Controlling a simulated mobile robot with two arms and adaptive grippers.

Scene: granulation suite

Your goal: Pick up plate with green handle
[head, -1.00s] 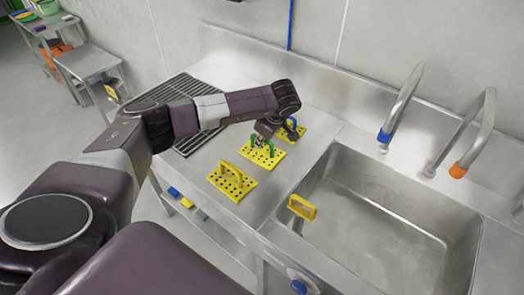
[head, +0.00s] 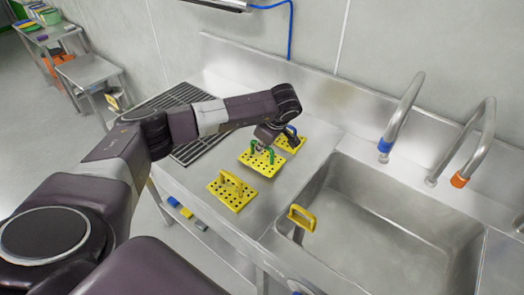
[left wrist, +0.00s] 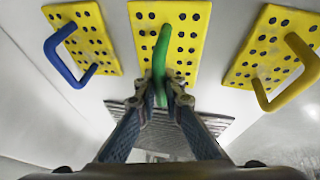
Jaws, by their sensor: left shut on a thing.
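The yellow perforated plate with the green handle (head: 250,160) is the middle one of three on the steel counter. Its green handle (left wrist: 163,60) shows in the left wrist view. My left gripper (left wrist: 161,88) is shut on this green handle from above. I cannot tell whether the plate touches the counter. A similar plate with a blue handle (head: 292,146) is behind it, and one with a yellow handle (head: 232,192) is in front. Both stay apart from my fingers. My right gripper is out of view.
A dark drain grate (head: 190,140) lies on the counter's left. Side tables (head: 90,68) stand far left.

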